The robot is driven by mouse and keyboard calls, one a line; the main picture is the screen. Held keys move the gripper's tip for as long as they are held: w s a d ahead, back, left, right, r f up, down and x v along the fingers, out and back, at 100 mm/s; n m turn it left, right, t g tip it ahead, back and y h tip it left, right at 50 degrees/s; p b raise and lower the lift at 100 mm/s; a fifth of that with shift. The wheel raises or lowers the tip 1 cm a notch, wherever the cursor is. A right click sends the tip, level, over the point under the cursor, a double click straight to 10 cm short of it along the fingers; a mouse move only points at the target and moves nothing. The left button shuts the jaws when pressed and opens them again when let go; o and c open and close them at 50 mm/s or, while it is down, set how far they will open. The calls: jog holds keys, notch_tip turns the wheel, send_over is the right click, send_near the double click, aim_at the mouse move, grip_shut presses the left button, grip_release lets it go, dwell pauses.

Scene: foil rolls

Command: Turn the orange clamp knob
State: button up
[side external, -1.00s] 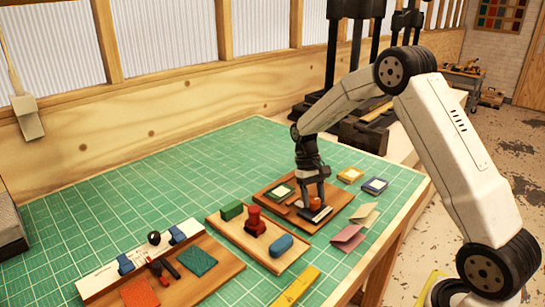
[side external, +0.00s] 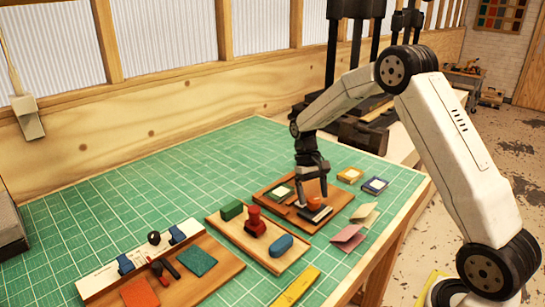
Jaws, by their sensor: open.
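The orange clamp knob (side external: 314,201) stands on a small dark and pale block on the far right wooden board (side external: 272,193). My gripper (side external: 312,194) points down at this board with its fingers apart, one finger to the left of the knob and the other near its right side. The fingertips are at about the knob's height or a little above it. I cannot tell whether either finger touches the knob. The knob's top and front show clear of the fingers.
A middle board holds a green block (side external: 232,210), a red knobbed piece (side external: 255,222) and a blue rounded block (side external: 281,246). A near left board carries a teal pad (side external: 197,261) and an orange pad (side external: 139,292). Folded cards (side external: 347,237) lie right of the clamp's board.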

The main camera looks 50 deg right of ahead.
jog(key=v, duration=0.6)
jog(key=shift+r, duration=0.4)
jog(key=shift+w+a, duration=0.1)
jog(key=shift+w, duration=0.05)
jog(key=s+a+f+n+t, duration=0.1)
jog(key=s+a+t, duration=0.1)
jog(key=s+a, duration=0.2)
jog(key=s+a+f+n+t+h, duration=0.1)
jog(key=s+a+f+n+t, duration=0.1)
jog(key=s+a, duration=0.3)
jog(key=s+a+f+n+t, duration=0.1)
jog(key=s+a+t, duration=0.1)
jog(key=s+a, duration=0.2)
jog(key=shift+s+a+f+t+h, duration=0.1)
jog(key=shift+s+a+t+h, duration=0.1)
jog(key=shift+s, duration=0.55)
jog(key=shift+s+a+f+t+h, duration=0.1)
jog(key=shift+s+t+h, duration=0.1)
jog(key=shift+s, duration=0.5)
